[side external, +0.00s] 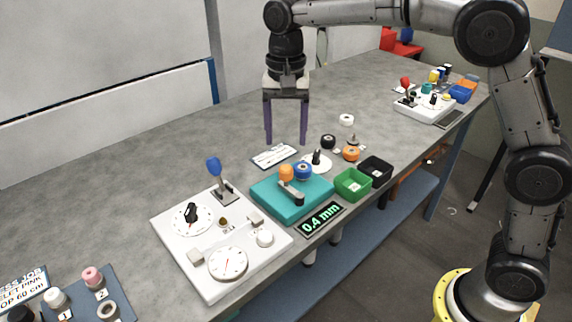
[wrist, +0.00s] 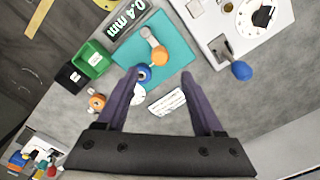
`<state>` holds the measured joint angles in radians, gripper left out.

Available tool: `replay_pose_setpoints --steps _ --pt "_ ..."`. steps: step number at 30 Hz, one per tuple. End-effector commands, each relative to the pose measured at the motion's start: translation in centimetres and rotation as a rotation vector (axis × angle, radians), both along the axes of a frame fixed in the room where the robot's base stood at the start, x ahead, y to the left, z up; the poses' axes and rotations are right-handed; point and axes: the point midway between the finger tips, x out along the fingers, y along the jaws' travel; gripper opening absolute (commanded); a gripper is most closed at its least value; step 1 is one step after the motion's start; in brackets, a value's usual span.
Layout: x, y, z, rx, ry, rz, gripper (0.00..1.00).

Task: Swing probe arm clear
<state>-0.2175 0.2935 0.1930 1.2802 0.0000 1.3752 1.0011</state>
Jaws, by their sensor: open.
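The probe arm (side external: 290,190) appears to be the short grey lever with an orange knob (side external: 286,172) on the teal block (side external: 264,204). In the wrist view the orange knob (wrist: 159,56) and the grey lever (wrist: 149,38) show on the teal block (wrist: 182,52). A blue round piece (side external: 302,170) sits beside the orange knob at the block's back edge. A display (side external: 321,219) in front of the block reads 0.4 mm. My gripper (side external: 287,140) is open and empty, fingers pointing down, above the table behind the teal block. Its purple fingers also show in the wrist view (wrist: 160,76).
A white dial panel (side external: 205,262) with a blue-knobbed lever (side external: 215,170) stands left of the block. Green (side external: 353,184) and black (side external: 377,170) bins stand right. A white label card (side external: 274,156) and small spools (side external: 328,141) lie nearby.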

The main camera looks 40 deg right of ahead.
Motion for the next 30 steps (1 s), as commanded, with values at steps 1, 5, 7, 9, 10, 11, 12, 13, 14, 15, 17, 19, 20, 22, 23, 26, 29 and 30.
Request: replay_pose_setpoints --steps 1,5,7,9,10,11,12,13,14,15,17,19,20,22,23,26,29,30 --pt "-0.1 0.0 -1.1 -0.001 0.004 0.000 0.69" --pt "-0.1 -0.1 -3.7 -0.001 0.004 -0.001 0.69" --pt "-0.1 0.0 -4.9 -0.001 0.004 -0.001 0.69" --pt "-0.1 -0.1 -6.0 -0.001 0.004 -0.001 0.69" --pt "0.0 0.0 -6.4 -0.001 0.002 -0.001 0.69" --pt "0.0 0.0 -6.8 -0.001 0.002 -0.001 0.69" --pt "0.0 0.0 -7.2 -0.001 0.002 -0.001 0.69" --pt "0.0 0.0 -7.5 0.000 0.001 -0.001 0.69" --pt "0.0 0.0 -7.7 -0.001 0.001 -0.001 0.69" --pt "0.0 0.0 -8.0 -0.001 0.001 -0.001 0.69" --pt "0.0 0.0 -8.3 0.000 0.000 -0.001 0.69" --pt "0.0 0.0 -8.5 0.001 -0.001 -0.001 0.69" --pt "0.0 0.0 -8.5 0.001 -0.001 -0.001 0.69" --pt "0.0 0.0 -8.5 0.001 -0.001 -0.001 0.69" --pt "0.0 0.0 -8.5 0.001 -0.001 -0.001 0.69" --pt "0.0 0.0 -8.5 0.000 0.000 -0.001 0.69" --pt "0.0 0.0 -8.5 0.000 0.000 -0.001 0.54" --pt "0.0 0.0 -8.5 0.000 0.000 -0.001 0.47"
